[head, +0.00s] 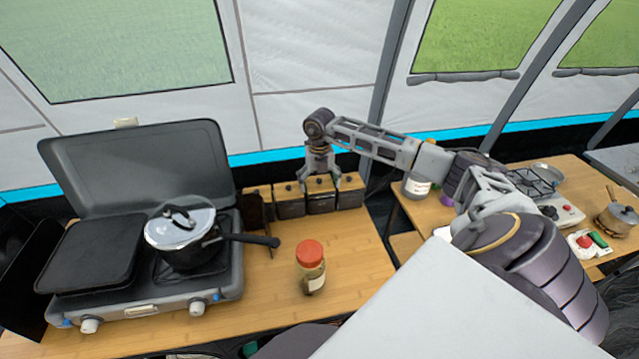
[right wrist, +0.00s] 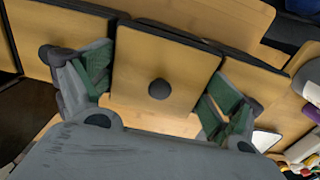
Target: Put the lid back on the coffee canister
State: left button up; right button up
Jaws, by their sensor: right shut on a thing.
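A row of several dark canisters with square wooden lids stands at the back of the wooden counter in the head view; no labels are readable. My right gripper (head: 319,180) reaches down over one of the middle ones, a dark canister (head: 321,202). It is shut on a wooden lid with a round black knob (right wrist: 160,70), with one green-padded finger on each side. The lid lies over or on that canister; I cannot tell whether it is fully seated. Its neighbours (head: 290,207) and (head: 350,197) are lidded canisters. My left gripper is not in view.
A camp stove (head: 140,311) with a steel pot (head: 180,237) stands left; the pot's handle points toward the canisters. A red-capped jar (head: 310,268) stands in front. Another table (head: 524,248) with a bottle and cookware is at right. The counter around the jar is clear.

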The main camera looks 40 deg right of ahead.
jog(key=shift+s+a+f, duration=0.15)
jog(key=shift+f, duration=0.35)
jog(key=shift+s+a+f, duration=0.1)
jog(key=shift+s+f, duration=0.05)
jog(key=shift+f, duration=0.3)
jog(key=shift+c, duration=1.2)
jog(key=shift+o, duration=0.3)
jog(key=o, duration=1)
jog(key=shift+w, duration=0.1)
jog(key=shift+d+r, duration=0.1)
jog(key=shift+w+d+r+p, duration=0.15)
jog(key=shift+r+p, duration=0.2)
jog(key=shift+r, duration=0.45)
jog(key=shift+w+r+p, duration=0.1)
jog(key=shift+r+p, duration=1.4)
jog(key=shift+r, duration=1.3)
grip_shut()
